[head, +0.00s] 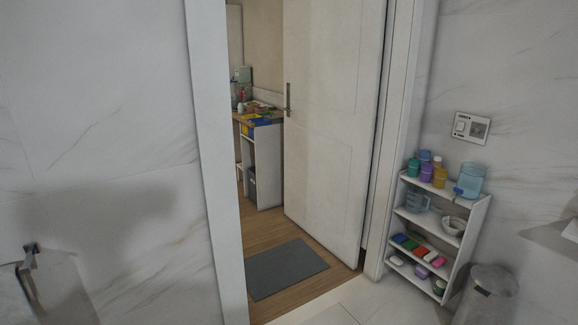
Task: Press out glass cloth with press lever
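Neither of my grippers shows in the head view. I cannot make out a glass cloth or a press lever. Small blue, green, red and pink items (411,244) lie in a row on a shelf of the white rack (459,258) at the right; they are too small to tell what they are.
A white door (325,130) stands open onto a room with a cluttered counter (258,120). A grey mat (286,269) lies in the doorway. A bin (488,295) stands right of the rack. A metal fitting (29,258) is on the left wall.

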